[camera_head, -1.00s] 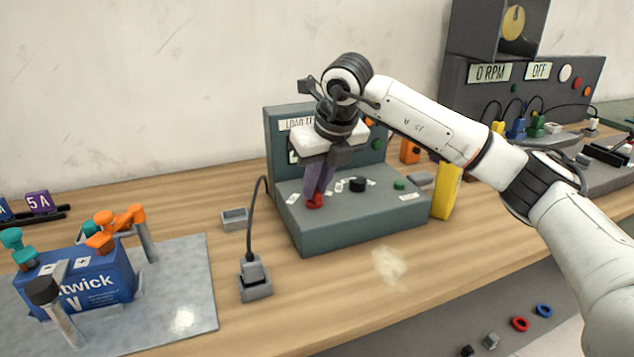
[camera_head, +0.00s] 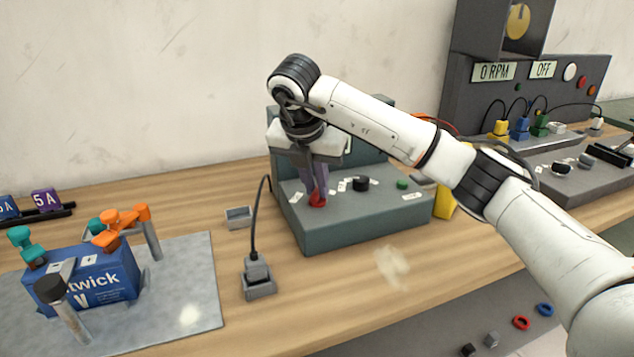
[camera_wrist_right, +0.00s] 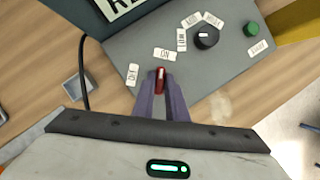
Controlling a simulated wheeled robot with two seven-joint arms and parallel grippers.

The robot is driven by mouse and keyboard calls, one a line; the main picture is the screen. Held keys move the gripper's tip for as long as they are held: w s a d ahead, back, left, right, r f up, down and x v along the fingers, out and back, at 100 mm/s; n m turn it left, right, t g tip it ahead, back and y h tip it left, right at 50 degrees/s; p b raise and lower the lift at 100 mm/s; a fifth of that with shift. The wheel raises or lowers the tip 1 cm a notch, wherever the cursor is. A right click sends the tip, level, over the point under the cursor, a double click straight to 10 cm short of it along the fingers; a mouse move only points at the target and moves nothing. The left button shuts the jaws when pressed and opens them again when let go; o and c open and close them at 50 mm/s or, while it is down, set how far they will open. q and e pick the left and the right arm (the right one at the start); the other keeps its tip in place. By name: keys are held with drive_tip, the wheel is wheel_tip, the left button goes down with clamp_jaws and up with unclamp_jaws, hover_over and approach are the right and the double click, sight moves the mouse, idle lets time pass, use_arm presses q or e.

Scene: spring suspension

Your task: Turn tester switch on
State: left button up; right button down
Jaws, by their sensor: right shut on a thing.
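The tester (camera_head: 365,230) is a grey-green sloped box with an upright back panel, standing on the wooden bench. Its red switch (camera_head: 317,201) is at the left of the sloped face and also shows in the right wrist view (camera_wrist_right: 160,76). My right gripper (camera_head: 317,188) reaches down from above, its two purple fingers shut on the switch from either side. In the wrist view the OFF label (camera_wrist_right: 133,74) lies left of the switch and the ON label (camera_wrist_right: 165,54) just beyond it. The gripper hides much of the back panel and display. My left gripper is not in view.
A black knob (camera_head: 361,184) and a green button (camera_head: 402,184) sit right of the switch. A plug with a black cable (camera_head: 257,275) stands in front left. Bench in front of the tester is clear.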

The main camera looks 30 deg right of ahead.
drive_tip(key=shift+m, duration=0.6)
drive_tip(key=c, duration=1.8)
unclamp_jaws()
drive_tip(key=shift+o, duration=0.2)
drive_tip(key=p+v, duration=0.2)
drive_tip(key=v, duration=0.8)
drive_tip(key=shift+w+a, duration=0.15)
drive_tip(key=shift+r, duration=0.1)
